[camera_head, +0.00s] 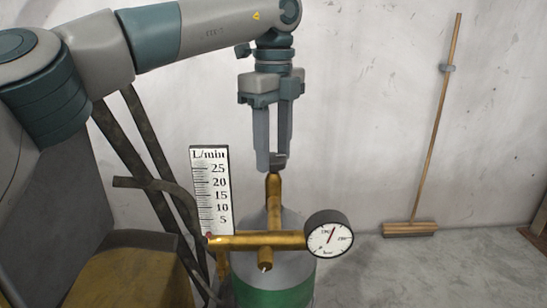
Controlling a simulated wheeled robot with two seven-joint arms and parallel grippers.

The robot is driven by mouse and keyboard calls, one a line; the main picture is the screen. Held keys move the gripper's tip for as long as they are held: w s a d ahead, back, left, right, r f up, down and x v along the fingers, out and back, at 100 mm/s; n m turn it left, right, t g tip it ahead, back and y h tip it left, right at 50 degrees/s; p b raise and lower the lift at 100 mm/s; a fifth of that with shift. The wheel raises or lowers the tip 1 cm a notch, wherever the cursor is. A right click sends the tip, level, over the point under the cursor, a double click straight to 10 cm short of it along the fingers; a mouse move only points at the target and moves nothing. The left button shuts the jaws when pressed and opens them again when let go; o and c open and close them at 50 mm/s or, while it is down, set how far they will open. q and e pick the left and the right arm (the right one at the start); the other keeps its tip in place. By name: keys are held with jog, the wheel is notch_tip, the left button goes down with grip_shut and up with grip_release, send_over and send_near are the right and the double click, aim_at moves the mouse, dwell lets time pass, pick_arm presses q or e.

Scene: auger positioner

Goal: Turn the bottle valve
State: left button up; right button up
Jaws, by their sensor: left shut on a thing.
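The gas bottle (274,290) stands upright at the bottom centre, with a grey shoulder and green body. A brass valve stem (274,198) rises from its top. My left gripper (277,160) points straight down above the stem, its fingers shut on the small dark valve knob (279,161) at the stem's upper end. The fingertips partly hide the knob. My right gripper is not in view.
A brass cross pipe carries a round pressure gauge (330,238) on its right. A white L/min scale (211,190) stands left of the stem. Dark bent pipes (150,170) stand further left. A broom (410,229) leans on the wall at right; the floor between is clear.

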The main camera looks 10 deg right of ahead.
pick_arm(q)
jog(key=n+b, duration=0.1)
jog(key=n, duration=0.2)
jog(key=shift+w+r+n+b, duration=0.1)
jog(key=shift+n+b, duration=0.2)
jog(key=shift+n, duration=0.1)
jog(key=shift+r+n, duration=0.1)
jog(key=shift+n, duration=0.5)
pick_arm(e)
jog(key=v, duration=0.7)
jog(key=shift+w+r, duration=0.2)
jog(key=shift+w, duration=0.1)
pick_arm(q)
jog(key=o, duration=1)
